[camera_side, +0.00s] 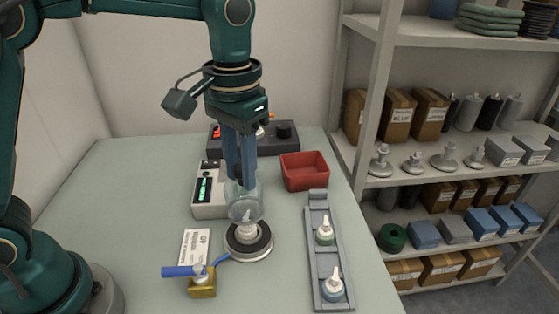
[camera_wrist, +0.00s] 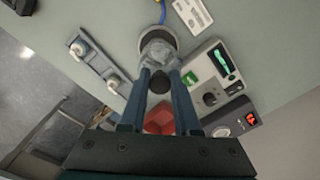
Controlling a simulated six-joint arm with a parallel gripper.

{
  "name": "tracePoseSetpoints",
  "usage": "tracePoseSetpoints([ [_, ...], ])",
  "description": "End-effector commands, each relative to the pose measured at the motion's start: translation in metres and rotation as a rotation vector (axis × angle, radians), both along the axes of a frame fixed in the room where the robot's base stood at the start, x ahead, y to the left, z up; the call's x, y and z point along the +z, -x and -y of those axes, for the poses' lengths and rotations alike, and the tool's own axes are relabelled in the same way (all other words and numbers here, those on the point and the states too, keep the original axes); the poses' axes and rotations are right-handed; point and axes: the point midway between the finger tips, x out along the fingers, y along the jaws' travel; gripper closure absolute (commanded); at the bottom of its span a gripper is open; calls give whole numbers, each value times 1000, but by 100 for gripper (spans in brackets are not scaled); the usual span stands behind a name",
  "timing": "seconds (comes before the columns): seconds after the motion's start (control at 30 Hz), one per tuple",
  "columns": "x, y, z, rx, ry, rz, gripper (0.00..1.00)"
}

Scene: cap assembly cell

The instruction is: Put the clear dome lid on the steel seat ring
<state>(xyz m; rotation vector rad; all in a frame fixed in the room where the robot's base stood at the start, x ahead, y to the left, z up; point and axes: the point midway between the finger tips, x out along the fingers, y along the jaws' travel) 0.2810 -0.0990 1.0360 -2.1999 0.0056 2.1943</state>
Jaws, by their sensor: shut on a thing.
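The clear dome lid (camera_side: 243,208) is held between the fingers of my gripper (camera_side: 241,184), which is shut on it. In the wrist view the lid (camera_wrist: 158,50) shows just beyond the fingertips of my gripper (camera_wrist: 158,80). The steel seat ring (camera_side: 249,241) sits on the table on a dark round base, with a pale fitting standing at its middle. The lid is upright above the ring, around or just over the top of the fitting; I cannot tell exactly which. In the wrist view the lid covers much of the ring (camera_wrist: 143,41).
A grey rail (camera_side: 315,255) with two capped fittings lies to the right. A red bin (camera_side: 304,171) and a grey-white meter (camera_side: 207,191) stand behind. A brass valve with a blue handle (camera_side: 183,271) and a white card (camera_side: 194,247) are at left front. Shelves stand at far right.

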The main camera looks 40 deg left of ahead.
Motion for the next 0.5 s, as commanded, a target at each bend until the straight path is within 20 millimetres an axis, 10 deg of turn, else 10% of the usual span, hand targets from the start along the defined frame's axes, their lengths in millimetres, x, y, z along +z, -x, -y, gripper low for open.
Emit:
tracePoseSetpoints([
  [0.5,-16,0,1,0,0,-1,100],
])
